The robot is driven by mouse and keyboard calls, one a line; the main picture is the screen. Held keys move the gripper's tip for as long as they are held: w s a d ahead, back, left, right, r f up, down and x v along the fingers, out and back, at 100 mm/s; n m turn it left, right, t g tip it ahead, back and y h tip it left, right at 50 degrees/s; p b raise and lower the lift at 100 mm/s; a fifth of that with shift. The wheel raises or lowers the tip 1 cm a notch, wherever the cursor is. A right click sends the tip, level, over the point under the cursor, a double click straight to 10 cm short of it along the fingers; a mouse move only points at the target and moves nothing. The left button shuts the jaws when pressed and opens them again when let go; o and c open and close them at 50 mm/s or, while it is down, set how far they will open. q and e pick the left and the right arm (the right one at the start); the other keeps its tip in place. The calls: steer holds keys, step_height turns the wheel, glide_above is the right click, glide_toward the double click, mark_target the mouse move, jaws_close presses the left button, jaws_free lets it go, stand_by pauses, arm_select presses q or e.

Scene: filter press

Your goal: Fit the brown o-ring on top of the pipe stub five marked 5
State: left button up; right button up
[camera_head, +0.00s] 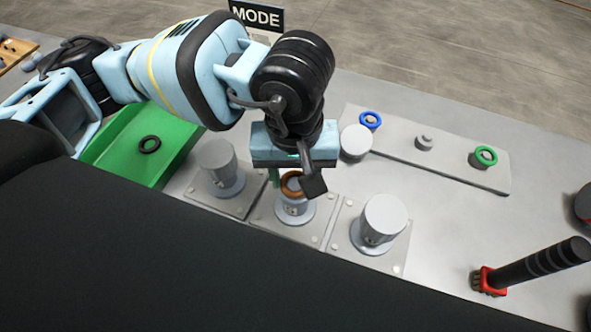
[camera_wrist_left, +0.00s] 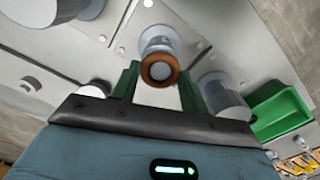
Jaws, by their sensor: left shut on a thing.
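My left gripper (camera_head: 288,180) is shut on the brown o-ring (camera_head: 291,184), directly over the middle pipe stub (camera_head: 293,206). In the left wrist view, the green fingers of my left gripper (camera_wrist_left: 160,76) stand on either side of the brown o-ring (camera_wrist_left: 160,70), with the grey pipe stub (camera_wrist_left: 158,37) right behind it. The ring lies at the stub's top end; whether it touches or encircles it, I cannot tell. The stub's number is not readable. My right gripper is out of view.
Capped stubs stand close by at the left (camera_head: 217,160) and right (camera_head: 384,215). A green tray (camera_head: 105,145) holds a black o-ring (camera_head: 150,144). A grey plate (camera_head: 455,165) bears blue (camera_head: 370,120) and green (camera_head: 485,157) rings.

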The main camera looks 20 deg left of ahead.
arm_select(q)
steer(key=shift+f, duration=0.2)
steer(key=o, duration=1)
steer(key=shift+c, duration=0.2)
steer(key=shift+r, duration=0.15)
step_height(320, 180, up, 12)
steer(key=shift+r, duration=0.1)
